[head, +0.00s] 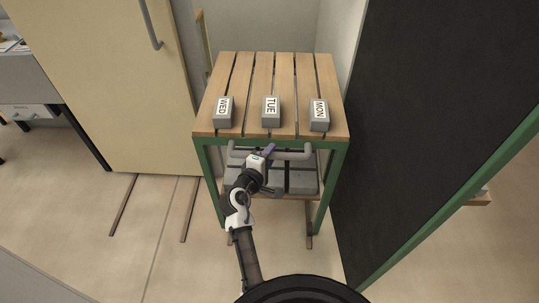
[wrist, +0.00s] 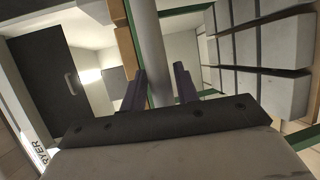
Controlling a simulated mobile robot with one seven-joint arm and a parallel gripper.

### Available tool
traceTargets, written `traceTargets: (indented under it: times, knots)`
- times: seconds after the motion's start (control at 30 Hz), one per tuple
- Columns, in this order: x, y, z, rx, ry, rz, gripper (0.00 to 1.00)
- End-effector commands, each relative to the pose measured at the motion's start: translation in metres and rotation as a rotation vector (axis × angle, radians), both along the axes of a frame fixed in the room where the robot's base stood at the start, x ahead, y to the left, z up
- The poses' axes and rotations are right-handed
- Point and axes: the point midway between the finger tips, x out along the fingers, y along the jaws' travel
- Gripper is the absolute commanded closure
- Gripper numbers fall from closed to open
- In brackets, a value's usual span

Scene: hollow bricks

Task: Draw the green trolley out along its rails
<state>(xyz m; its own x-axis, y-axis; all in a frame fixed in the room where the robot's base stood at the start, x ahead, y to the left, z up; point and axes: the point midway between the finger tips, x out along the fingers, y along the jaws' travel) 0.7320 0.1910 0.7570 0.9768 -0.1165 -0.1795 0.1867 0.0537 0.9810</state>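The green trolley has a green frame (head: 271,143) and a wooden slatted top (head: 262,75). A grey bar handle (head: 293,155) runs across its front, just under the top. My gripper (head: 268,151) is at the handle, left of its middle. In the wrist view the grey bar (wrist: 152,45) runs between the two purple fingers of my gripper (wrist: 160,80). A narrow gap shows beside the bar, so the fingers look open around it. The arm hides part of the handle.
Three grey blocks stand on top, marked WED (head: 224,112), TUE (head: 271,112) and MON (head: 319,114). Grey hollow bricks (head: 302,181) lie on the lower shelf. A dark green-edged panel (head: 430,110) stands close on the right. Floor rails (head: 309,225) run forward from the trolley.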

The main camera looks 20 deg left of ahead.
Motion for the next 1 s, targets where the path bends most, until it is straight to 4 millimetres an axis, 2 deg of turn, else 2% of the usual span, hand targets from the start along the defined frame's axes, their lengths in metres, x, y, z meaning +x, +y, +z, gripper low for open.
traceTargets:
  times: [0.1, 0.4, 0.8, 1.0]
  knots:
    - [0.000, 0.000, 0.000, 0.000, 0.000, 0.000, 0.57]
    - [-0.004, 0.001, 0.000, 0.000, 0.001, 0.000, 0.57]
    - [-0.062, 0.008, 0.009, 0.000, 0.000, 0.002, 0.57]
    - [-0.073, 0.009, 0.013, 0.000, 0.001, 0.000, 0.57]
